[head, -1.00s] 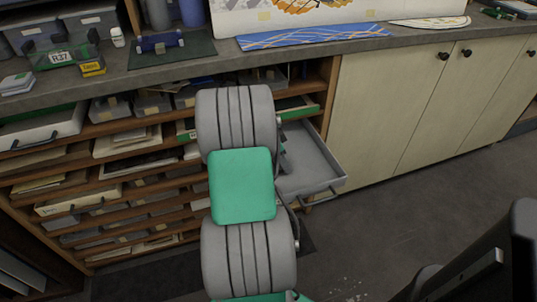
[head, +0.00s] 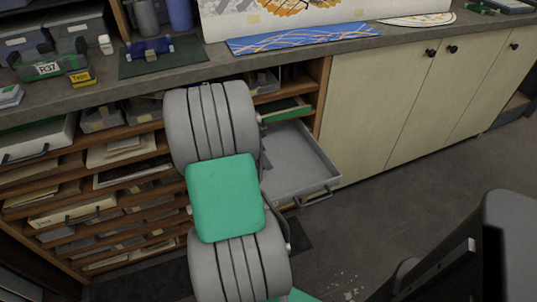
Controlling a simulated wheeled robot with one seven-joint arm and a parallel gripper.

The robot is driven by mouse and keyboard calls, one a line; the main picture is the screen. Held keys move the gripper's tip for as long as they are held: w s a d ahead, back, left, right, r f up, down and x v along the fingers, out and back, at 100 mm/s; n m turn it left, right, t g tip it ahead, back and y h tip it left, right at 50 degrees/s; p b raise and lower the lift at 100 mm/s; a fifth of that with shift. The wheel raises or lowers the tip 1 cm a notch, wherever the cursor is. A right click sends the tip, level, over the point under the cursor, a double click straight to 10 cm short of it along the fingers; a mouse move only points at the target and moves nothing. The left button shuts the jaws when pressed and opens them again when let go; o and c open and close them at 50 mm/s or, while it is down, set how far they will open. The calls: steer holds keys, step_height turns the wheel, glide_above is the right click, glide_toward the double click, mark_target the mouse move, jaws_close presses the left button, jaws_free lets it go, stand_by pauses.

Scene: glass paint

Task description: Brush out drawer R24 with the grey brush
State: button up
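A grey drawer (head: 302,170) stands pulled out of the shelf unit, to the right of my arm. Its front with a handle faces the lower right, and the visible part of its floor looks bare. No label can be read on it, so I cannot tell whether it is R24. My arm covers the drawer's left side. My gripper is hidden behind the arm, and the grey brush cannot be made out.
A wooden shelf unit (head: 134,172) with several trays and papers is at left. Pale cupboard doors (head: 384,110) are at right. The worktop (head: 110,88) above holds a bin marked R37 (head: 48,66), a yellow tape box (head: 82,78) and a blue patterned strip (head: 300,39).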

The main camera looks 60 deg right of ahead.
steer(key=shift+r+p, duration=1)
steer(key=shift+r, duration=0.8)
